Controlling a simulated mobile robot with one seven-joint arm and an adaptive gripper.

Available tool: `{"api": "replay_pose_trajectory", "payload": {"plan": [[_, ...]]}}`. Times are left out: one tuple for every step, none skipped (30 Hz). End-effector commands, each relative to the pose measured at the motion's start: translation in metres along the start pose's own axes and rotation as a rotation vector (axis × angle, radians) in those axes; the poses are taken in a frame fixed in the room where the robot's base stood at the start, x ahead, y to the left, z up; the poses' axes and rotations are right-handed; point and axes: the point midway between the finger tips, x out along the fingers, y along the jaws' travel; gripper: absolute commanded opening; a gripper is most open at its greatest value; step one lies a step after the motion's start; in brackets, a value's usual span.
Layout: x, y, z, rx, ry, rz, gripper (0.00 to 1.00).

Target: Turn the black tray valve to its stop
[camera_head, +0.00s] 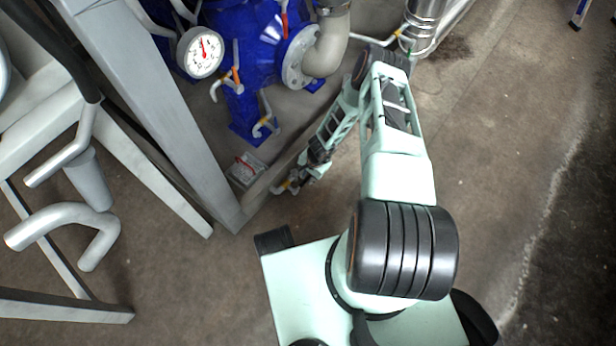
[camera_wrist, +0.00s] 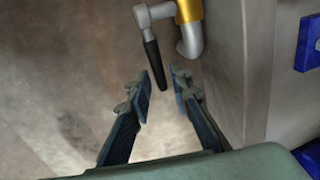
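The black valve handle (camera_wrist: 154,62) is a short dark lever near the top middle of the wrist view. It hangs from a grey metal stem (camera_wrist: 142,16) beside a brass-coloured fitting (camera_wrist: 187,10) and a pale bent pipe (camera_wrist: 190,38). My gripper (camera_wrist: 164,78) is open. In the head view my gripper (camera_head: 300,177) is low beside the frame, next to a small yellow fitting (camera_head: 293,176); the handle is not clear there.
A grey metal frame leg (camera_head: 175,115) stands left of my gripper.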

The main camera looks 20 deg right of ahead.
Motion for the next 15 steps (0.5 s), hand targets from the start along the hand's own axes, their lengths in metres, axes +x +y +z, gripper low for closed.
{"api": "replay_pose_trajectory", "payload": {"plan": [[-0.0003, 0.0, 0.0, 0.0, 0.0, 0.0, 0.19], [-0.0004, 0.0, 0.0, 0.0, 0.0, 0.0, 0.19], [-0.0004, -0.0001, 0.0001, 0.0, 0.0, 0.0, 0.18], [-0.0004, 0.0, 0.0001, 0.0, 0.0, 0.0, 0.15], [-0.0005, -0.0001, 0.0001, 0.0, 0.0, 0.0, 0.12], [-0.0005, 0.0, 0.0001, 0.0, 0.0, 0.0, 0.07], [-0.0005, -0.0001, 0.0001, 0.0, 0.0, 0.0, 0.04], [-0.0005, -0.0001, 0.0, 0.0, 0.0, 0.0, 0.01], [-0.0005, 0.0, 0.0, 0.001, 0.0, 0.0, 0.0], [-0.0005, -0.0001, 0.0, 0.001, 0.0, 0.0, 0.0], [-0.0006, -0.0001, 0.0, 0.001, 0.0, 0.0, 0.0], [-0.0006, -0.0001, 0.0, 0.001, 0.0, 0.0, 0.0], [-0.0006, -0.0001, 0.0, 0.001, 0.0, 0.0, 0.0], [-0.0006, -0.0001, 0.0, 0.001, 0.0, 0.0, 0.0], [-0.0006, -0.0001, 0.0, 0.001, 0.0, 0.0, 0.0]]}}
